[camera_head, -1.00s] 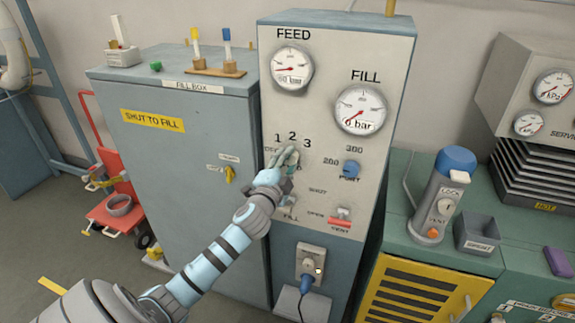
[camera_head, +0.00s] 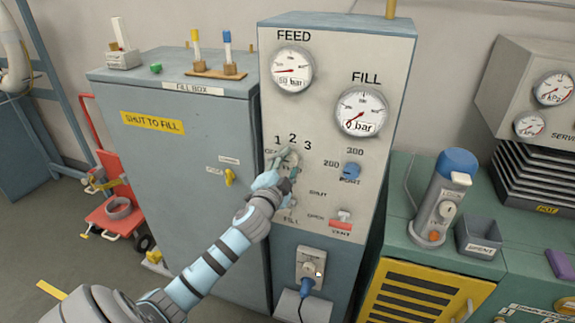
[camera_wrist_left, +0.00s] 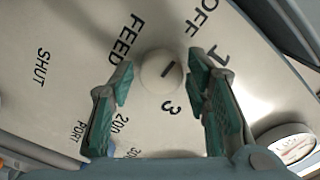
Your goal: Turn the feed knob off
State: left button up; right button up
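The feed knob (camera_wrist_left: 153,78) is a round, pale knob on the light panel, below the numbers 1, 2, 3. Its dark pointer mark slants toward the word OFF in the left wrist view. My left gripper (camera_head: 280,168) is just in front of the knob in the head view, partly covering it. In the left wrist view its two green fingers (camera_wrist_left: 160,95) are spread, one on each side of the knob, with visible gaps and nothing held. My right gripper is not in view.
The FEED gauge (camera_head: 291,71) and FILL gauge (camera_head: 361,111) are above. A blue PORT knob (camera_head: 351,171) and a red-and-white VENT switch (camera_head: 342,220) are to the right. A plugged socket (camera_head: 310,266) is below. The grey fill box (camera_head: 190,230) stands to the left.

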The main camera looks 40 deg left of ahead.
pick_arm(q)
jog(key=shift+o, duration=0.3)
jog(key=v, duration=1.2)
